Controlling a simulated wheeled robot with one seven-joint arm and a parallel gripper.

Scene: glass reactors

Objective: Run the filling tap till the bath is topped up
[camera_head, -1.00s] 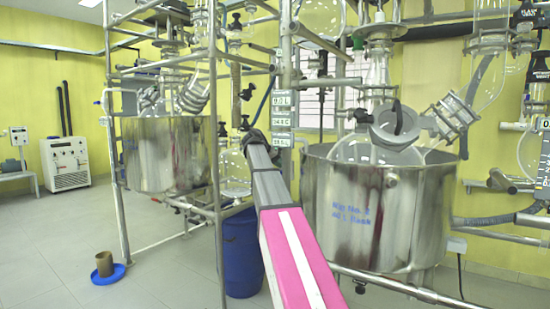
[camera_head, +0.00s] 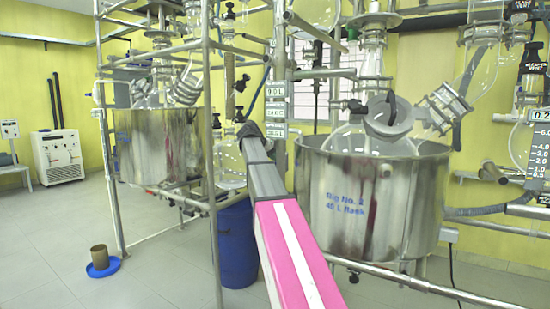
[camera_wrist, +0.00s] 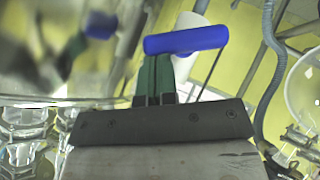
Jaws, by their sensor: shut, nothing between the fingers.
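The steel bath (camera_head: 345,225) marked Rig No. 2 stands at the right in the head view, with a round glass vessel (camera_head: 345,143) in it. Its water level is hidden by the wall. My arm reaches away to the bath's left, and my gripper (camera_head: 248,130) shows small and dark at its end. In the wrist view my gripper (camera_wrist: 155,80) has its green fingers together and empty. A blue handle (camera_wrist: 187,40) lies just beyond the fingertips; whether they touch it I cannot tell. I cannot tell whether this handle is the filling tap or how far it is turned.
A metal frame (camera_head: 213,190) and a second steel bath (camera_head: 140,150) stand at the left. A blue drum (camera_head: 237,245) is below my arm. A brown cup on a blue dish (camera_head: 103,268) sits on the open floor. Glassware and a hose (camera_wrist: 263,100) are near the gripper.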

